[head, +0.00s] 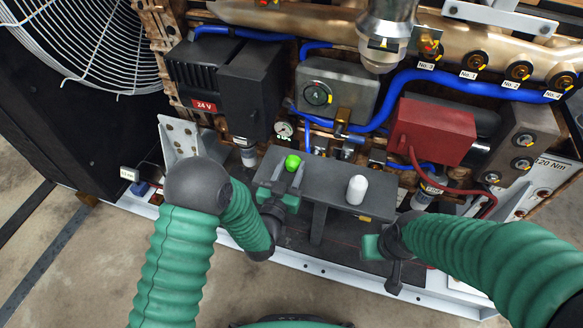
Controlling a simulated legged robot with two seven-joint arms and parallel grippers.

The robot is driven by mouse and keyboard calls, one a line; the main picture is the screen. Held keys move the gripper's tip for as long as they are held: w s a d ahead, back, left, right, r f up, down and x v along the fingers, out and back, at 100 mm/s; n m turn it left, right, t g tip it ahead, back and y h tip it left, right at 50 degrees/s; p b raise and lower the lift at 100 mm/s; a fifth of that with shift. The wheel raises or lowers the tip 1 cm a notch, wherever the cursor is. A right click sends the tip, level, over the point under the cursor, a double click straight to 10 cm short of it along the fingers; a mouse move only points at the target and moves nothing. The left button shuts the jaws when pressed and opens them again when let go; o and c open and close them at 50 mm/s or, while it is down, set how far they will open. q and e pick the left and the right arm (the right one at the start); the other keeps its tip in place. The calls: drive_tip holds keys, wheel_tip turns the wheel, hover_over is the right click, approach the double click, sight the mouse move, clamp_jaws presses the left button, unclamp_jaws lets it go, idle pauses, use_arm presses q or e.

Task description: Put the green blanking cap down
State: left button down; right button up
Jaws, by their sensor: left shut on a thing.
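The bright green blanking cap (292,162) is at the fingertips of my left gripper (285,178), over the left part of a small grey shelf (325,180). The gripper is shut on the cap; whether the cap touches the shelf I cannot tell. A white rounded cap (357,190) stands upright on the shelf to the right. My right gripper (380,262) is low, in front of the shelf's right end.
Behind the shelf are a black 24 V box (225,80), a grey box with a dial (335,95), blue hoses and a red box (433,130). A fan guard (95,40) is at upper left. The shelf between the two caps is bare.

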use_arm(q)
drive_tip(key=c, duration=1.3)
unclamp_jaws()
drive_tip(key=shift+f, duration=0.2)
drive_tip(key=o, duration=0.4)
drive_tip(key=shift+d, duration=0.2)
drive_tip(key=shift+o, duration=0.2)
